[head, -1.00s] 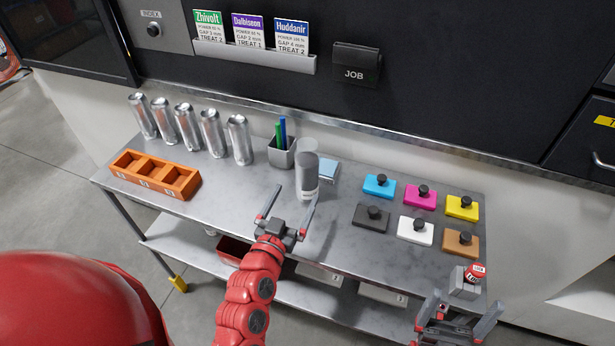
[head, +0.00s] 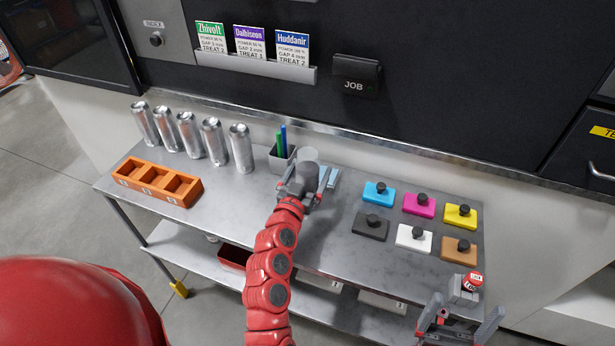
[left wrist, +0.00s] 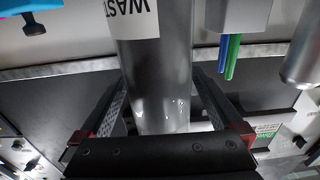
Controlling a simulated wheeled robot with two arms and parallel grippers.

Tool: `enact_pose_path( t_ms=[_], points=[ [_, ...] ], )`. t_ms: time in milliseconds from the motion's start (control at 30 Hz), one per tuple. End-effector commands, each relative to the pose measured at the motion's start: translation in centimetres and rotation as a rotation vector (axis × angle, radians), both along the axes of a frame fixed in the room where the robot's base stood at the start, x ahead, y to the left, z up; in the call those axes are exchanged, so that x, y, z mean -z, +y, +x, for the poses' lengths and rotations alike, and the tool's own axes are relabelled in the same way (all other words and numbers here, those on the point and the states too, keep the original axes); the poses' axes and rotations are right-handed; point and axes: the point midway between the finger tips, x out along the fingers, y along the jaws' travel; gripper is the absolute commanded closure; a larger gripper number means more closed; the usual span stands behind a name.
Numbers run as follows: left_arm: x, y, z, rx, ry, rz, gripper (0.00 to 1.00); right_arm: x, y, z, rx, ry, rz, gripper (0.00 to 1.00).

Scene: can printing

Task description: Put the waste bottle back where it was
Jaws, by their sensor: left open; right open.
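In the left wrist view, the bottle (left wrist: 152,75) with a white label reading "WAST" stands between the two spread fingers of my left gripper (left wrist: 160,95). Gaps show on both sides, so the fingers are open around it. My right gripper (head: 462,318) is open and empty by the table's front right corner.
Several silver cans (head: 241,148) and an orange rack (head: 158,182) are farther left.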

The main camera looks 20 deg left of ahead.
Motion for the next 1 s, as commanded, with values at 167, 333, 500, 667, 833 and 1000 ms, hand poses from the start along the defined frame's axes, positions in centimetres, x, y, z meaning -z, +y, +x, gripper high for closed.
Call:
enact_pose_path(
  t_ms=[167, 333, 500, 667, 833, 1000],
  points=[
    [-0.13, 0.0, 1.45, 0.0, -0.001, 0.001, 0.0, -0.59, 0.0, 0.0, 0.0, 0.0, 0.0, 0.0],
    [-0.01, 0.0, 1.42, -0.001, -0.001, 0.001, 0.0, -0.5, 0.0, 0.0, 0.0, 0.0, 0.0, 0.0],
    [0.0, 0.0, 1.4, -0.001, -0.001, 0.001, 0.29, -0.5, 0.0, 0.0, 0.0, 0.0, 0.0, 0.0],
    [0.01, 0.0, 1.4, -0.001, 0.0, 0.001, 0.58, -0.5, 0.0, 0.0, 0.0, 0.0, 0.0, 0.0],
    [0.03, -0.01, 1.39, -0.001, 0.0, 0.001, 0.88, -0.5, 0.0, 0.0, 0.0, 0.0, 0.0, 0.0],
    [0.04, -0.01, 1.38, -0.001, 0.0, 0.001, 1.0, -0.5, 0.0, 0.0, 0.0, 0.0, 0.0, 0.0]
  ],
)
